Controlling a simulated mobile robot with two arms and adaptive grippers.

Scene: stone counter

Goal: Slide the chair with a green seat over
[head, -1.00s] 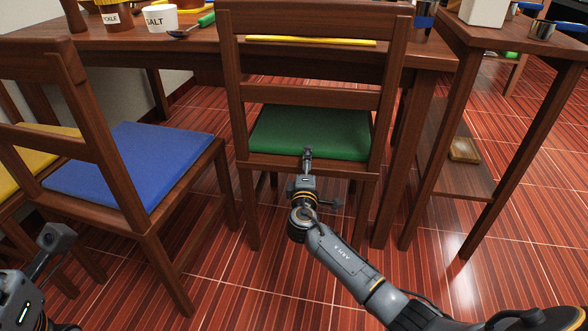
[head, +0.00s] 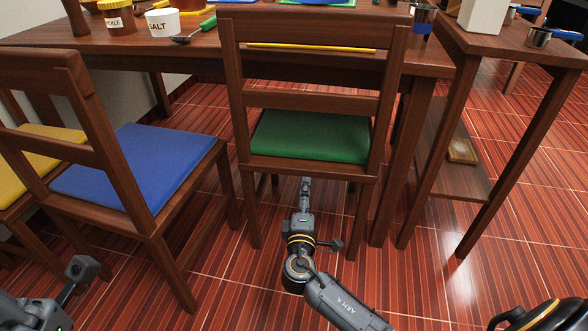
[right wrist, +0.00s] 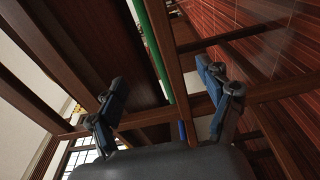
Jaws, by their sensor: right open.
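The chair with a green seat (head: 310,136) stands upright at the wooden table, its slatted back toward me. My right gripper (head: 306,181) is at the rear of this chair, just below the back edge of the seat, near the middle. In the right wrist view my right gripper (right wrist: 165,100) has its fingers spread wide and holds nothing. The green seat edge (right wrist: 155,50) and brown chair wood show beyond and between the fingers; I cannot tell whether they touch. Only part of my left arm shows at the lower left; its fingers are out of view.
A chair with a blue seat (head: 140,165) stands close on the left, and one with a yellow seat (head: 42,150) is beyond it. A side table (head: 520,50) with a low shelf (head: 450,180) stands on the right. The red tiled floor (head: 420,275) in front is clear.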

